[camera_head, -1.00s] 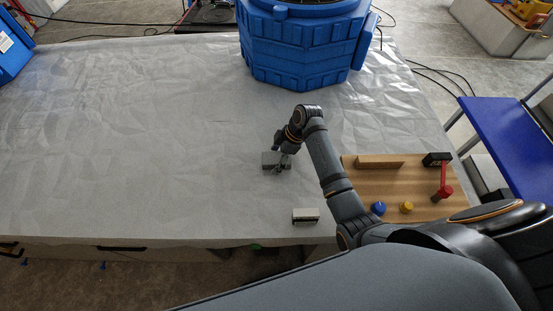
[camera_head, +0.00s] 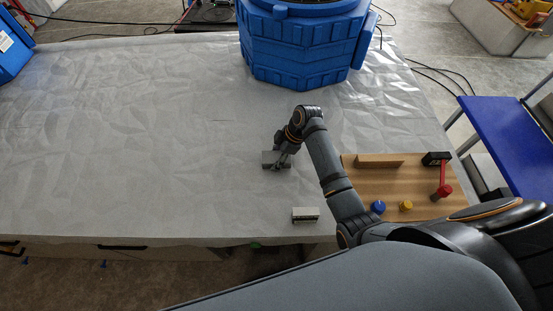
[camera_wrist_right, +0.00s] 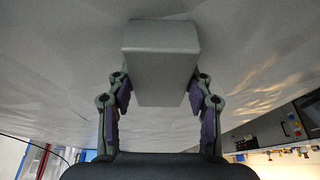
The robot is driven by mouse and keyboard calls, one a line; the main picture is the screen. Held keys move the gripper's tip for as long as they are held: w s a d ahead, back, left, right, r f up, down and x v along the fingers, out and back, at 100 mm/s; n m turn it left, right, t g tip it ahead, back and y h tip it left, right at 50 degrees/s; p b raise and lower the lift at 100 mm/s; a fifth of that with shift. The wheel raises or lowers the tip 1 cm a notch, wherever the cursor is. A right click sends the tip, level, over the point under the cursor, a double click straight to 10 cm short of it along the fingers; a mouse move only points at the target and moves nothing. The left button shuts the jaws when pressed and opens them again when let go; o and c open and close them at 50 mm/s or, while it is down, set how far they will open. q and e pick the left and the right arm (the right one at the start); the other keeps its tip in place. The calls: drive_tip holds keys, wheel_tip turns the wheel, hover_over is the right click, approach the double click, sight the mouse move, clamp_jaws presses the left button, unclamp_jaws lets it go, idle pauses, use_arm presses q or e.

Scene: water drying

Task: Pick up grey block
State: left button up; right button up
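The grey block (camera_head: 268,159) lies on the sheet-covered table in the head view, at the fingertips of my right gripper (camera_head: 280,163). In the right wrist view the block (camera_wrist_right: 162,60) sits between the two fingers of the right gripper (camera_wrist_right: 161,92), with the pads against its two sides. The right gripper looks shut on it. The gripper hides part of the block in the head view. I cannot see a clear gap under the block. My left gripper is not in view.
A wooden board (camera_head: 392,185) with a wooden bar (camera_head: 380,161), blue knob (camera_head: 378,206), yellow knob (camera_head: 405,206) and red-handled tool (camera_head: 442,185) lies to the right. A small grey-white item (camera_head: 305,214) is near the front edge. A blue container (camera_head: 300,50) stands behind; the table's left is clear.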

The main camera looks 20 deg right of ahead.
drive_tip(key=c, duration=0.5)
drive_tip(key=shift+c, duration=0.2)
drive_tip(key=shift+r, duration=0.15)
wheel_tip(320, 180, up, 2)
drive_tip(key=shift+w+r+b, duration=0.1)
drive_tip(key=shift+r+b, duration=0.05)
drive_tip(key=shift+b, duration=0.25)
drive_tip(key=w+d+r+b, duration=0.6)
drive_tip(key=d+r, duration=0.4)
drive_tip(key=d, duration=0.2)
drive_tip(key=shift+w+d+r+b, duration=0.15)
drive_tip(key=shift+w+r+b, duration=0.15)
drive_tip(key=shift+r+b, duration=0.1)
